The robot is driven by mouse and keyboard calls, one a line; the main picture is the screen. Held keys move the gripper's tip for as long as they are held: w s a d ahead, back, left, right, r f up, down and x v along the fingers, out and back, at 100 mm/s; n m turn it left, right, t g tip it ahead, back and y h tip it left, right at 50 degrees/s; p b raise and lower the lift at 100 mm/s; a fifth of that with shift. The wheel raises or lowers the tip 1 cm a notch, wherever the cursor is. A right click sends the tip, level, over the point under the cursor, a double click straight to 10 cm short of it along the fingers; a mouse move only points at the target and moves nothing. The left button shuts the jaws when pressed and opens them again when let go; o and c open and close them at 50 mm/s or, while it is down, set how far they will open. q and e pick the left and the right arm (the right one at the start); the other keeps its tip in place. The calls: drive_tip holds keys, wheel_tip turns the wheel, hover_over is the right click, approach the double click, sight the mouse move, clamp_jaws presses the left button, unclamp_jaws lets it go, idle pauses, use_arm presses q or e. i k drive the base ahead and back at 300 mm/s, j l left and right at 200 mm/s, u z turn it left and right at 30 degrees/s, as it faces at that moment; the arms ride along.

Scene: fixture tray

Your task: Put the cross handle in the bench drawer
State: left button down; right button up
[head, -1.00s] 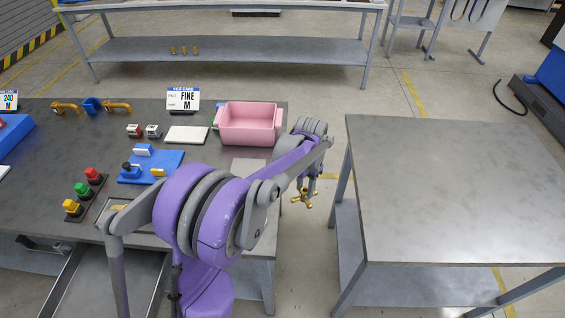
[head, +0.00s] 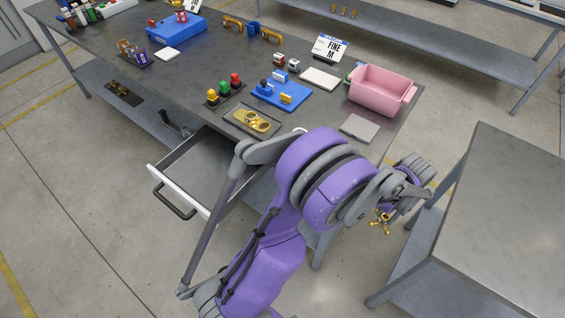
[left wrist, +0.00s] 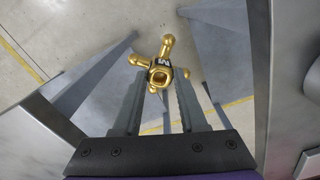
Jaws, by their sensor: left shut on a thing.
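The gold cross handle (head: 381,218) is held by my left gripper (head: 385,208), which hangs over the gap between the two benches in the head view. In the left wrist view the cross handle (left wrist: 160,70) sits between the fingertips of the gripper (left wrist: 158,84), with a dark mark on its hub. The bench drawer (head: 196,170) is pulled open at the front of the left bench and its visible floor looks empty. My left arm hides part of the drawer's right side. My right gripper is not in view.
A tray with gold parts (head: 251,119) lies on the bench (head: 185,85) above the drawer. A pink bin (head: 381,92), a grey plate (head: 359,128) and a blue fixture (head: 281,95) are also on it. A second bench (head: 505,215) stands at right.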

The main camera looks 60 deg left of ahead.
sight(218, 179)
drive_tip(key=k+j+u, duration=0.1)
drive_tip(key=u, duration=0.15)
drive_tip(key=k+j+u, duration=0.1)
drive_tip(key=u, duration=0.2)
drive_tip(key=j+u, duration=0.25)
drive_tip(key=j, duration=1.1)
drive_tip(key=i, duration=0.05)
